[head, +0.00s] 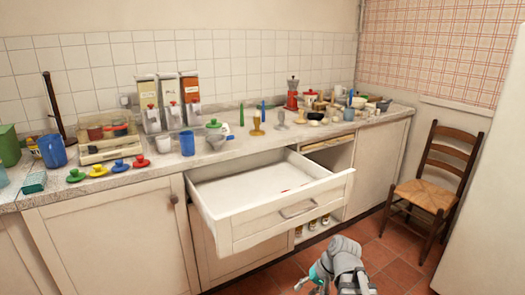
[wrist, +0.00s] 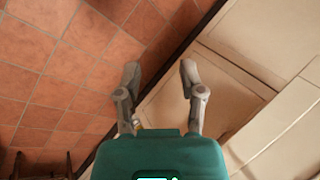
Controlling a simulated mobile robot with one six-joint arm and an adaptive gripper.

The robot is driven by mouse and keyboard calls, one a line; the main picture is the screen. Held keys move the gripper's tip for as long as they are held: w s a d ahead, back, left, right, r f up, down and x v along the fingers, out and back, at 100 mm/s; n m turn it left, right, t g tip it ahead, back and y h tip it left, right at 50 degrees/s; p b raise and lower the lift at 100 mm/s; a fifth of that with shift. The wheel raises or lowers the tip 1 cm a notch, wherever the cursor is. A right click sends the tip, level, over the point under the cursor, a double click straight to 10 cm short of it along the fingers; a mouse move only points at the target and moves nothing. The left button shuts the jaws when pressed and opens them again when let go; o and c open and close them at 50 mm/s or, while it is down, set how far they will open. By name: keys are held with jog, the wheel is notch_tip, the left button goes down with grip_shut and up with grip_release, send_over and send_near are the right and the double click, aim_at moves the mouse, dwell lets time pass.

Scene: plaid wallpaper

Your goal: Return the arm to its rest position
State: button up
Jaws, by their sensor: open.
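My gripper (wrist: 160,69) is open and empty in the wrist view, with its two grey fingers apart. It points down past the cabinet base toward the tiled floor. In the head view part of my grey and teal arm shows at the bottom, right of centre, in front of the cabinets and below the open drawer; the fingertips there are hard to make out. The white drawer (head: 245,230) is pulled out from under the counter, with a small red thing partly visible inside.
The counter (head: 240,148) is crowded with dispensers, cups, coloured lids and a red coffee maker (head: 292,93). Cans stand in the open shelf below. A wooden chair (head: 436,183) stands at right beside a white upright surface (head: 490,200). The red tile floor (head: 395,265) between is clear.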

jog(key=shift+s+d+f+n+h, duration=0.8)
jog(key=shift+s+d+f+h, duration=0.45)
jog(key=shift+d+h, duration=1.2)
notch_tip(320, 180, up, 28)
jog(key=p, duration=2.7)
jog(key=shift+a+h, duration=0.35)
jog(key=shift+h, duration=0.1)
